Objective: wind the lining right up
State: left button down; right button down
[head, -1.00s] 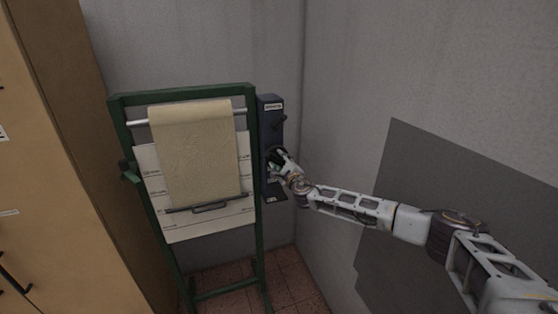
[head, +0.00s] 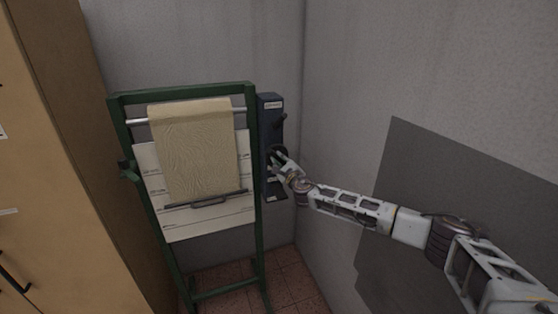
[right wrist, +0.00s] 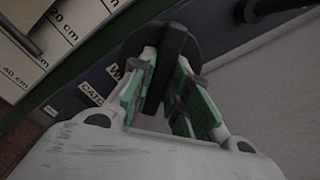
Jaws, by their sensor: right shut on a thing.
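The lining (head: 195,150) is a tan sheet hanging from a pale roller (head: 137,122) in a green frame (head: 180,93). A dark bar (head: 190,202) with a handle runs along its lower edge, in front of a white board with marks (head: 190,225). A dark blue box (head: 271,125) is fixed at the frame's right. My right gripper (head: 277,163) is at this box. In the right wrist view its green-padded fingers (right wrist: 165,95) are shut on a dark knob (right wrist: 172,55) with a round plate behind it. My left gripper is out of view.
The box carries another dark lever (head: 282,118) above my gripper, also seen in the right wrist view (right wrist: 255,10). A tan cabinet (head: 60,150) stands at the left. Grey walls meet just right of the frame. The tiled floor (head: 295,275) is clear.

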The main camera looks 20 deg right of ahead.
jog(key=shift+m, duration=0.6)
jog(key=shift+m+b, duration=0.5)
jog(key=shift+m, duration=1.2)
jog(key=shift+f+m+b, duration=0.1)
jog(key=shift+m+b, duration=0.3)
jog(key=shift+m, duration=1.3)
